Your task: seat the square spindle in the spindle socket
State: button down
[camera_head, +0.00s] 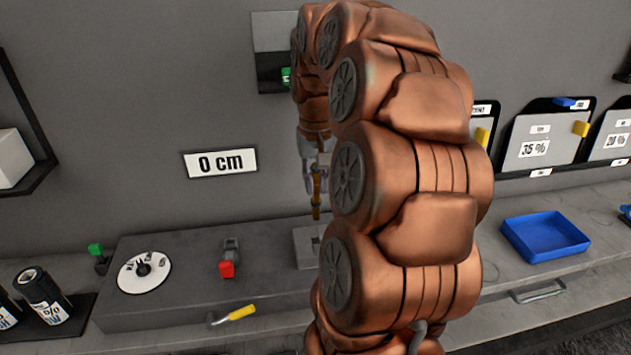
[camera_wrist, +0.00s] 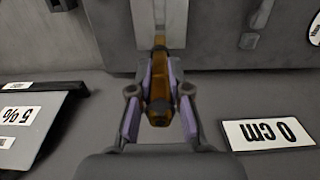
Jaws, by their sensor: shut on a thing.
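The square spindle (camera_head: 316,205) is a slim amber-brown rod. It hangs about upright below my gripper (camera_head: 317,178) in the head view. In the wrist view, my gripper's purple-grey fingers (camera_wrist: 160,92) are closed on either side of the spindle (camera_wrist: 161,65). A light grey block (camera_head: 306,246), probably the spindle socket, stands on the bench under the spindle, partly hidden by my arm. The block also shows in the wrist view (camera_wrist: 172,14), beyond the spindle's tip. The socket's opening is not visible. The lower end appears just above the block; I cannot tell whether they touch.
A "0 cm" sign (camera_head: 220,162) hangs on the wall behind. A blue tray (camera_head: 545,237) is at right.

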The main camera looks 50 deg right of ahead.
aim_at(316, 220)
jog(key=shift+f, duration=0.15)
jog(key=shift+f+b, duration=1.8)
jog(key=shift+f, duration=0.95)
jog(key=shift+b, duration=0.75)
jog(key=shift+f+b, duration=1.4)
jog(key=shift+f, duration=0.95)
jog(key=c, duration=1)
grip_release()
jog(key=shift+c, duration=0.2)
jog(key=shift+r, duration=0.1)
jog(key=shift+r, duration=5.95)
